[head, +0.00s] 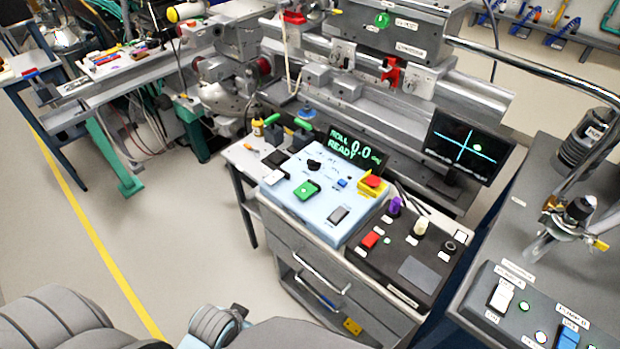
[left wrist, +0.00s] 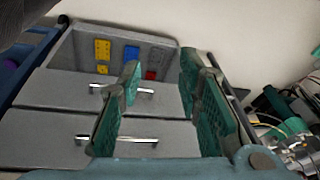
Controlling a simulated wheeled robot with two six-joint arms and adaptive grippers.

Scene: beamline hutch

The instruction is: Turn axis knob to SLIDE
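The light blue control panel (head: 283,204) stands on a grey drawer cabinet in the middle of the head view. A small black knob (head: 314,163) sits near its top; I take it for the axis knob, but the labels around it are too small to read. The display (head: 357,152) behind the panel reads ROLL, 0.0 deg and READY in green. My left gripper (left wrist: 160,78) is open in the left wrist view, its green fingers apart with nothing between them, facing the drawer fronts. My right gripper is not visible in either view.
The panel also holds a green button (head: 306,190), a blue button (head: 342,183) and a red button on yellow (head: 373,182). A black box (head: 417,269) with knobs stands to its right. A monitor (head: 467,146) stands behind. Floor is free at the left.

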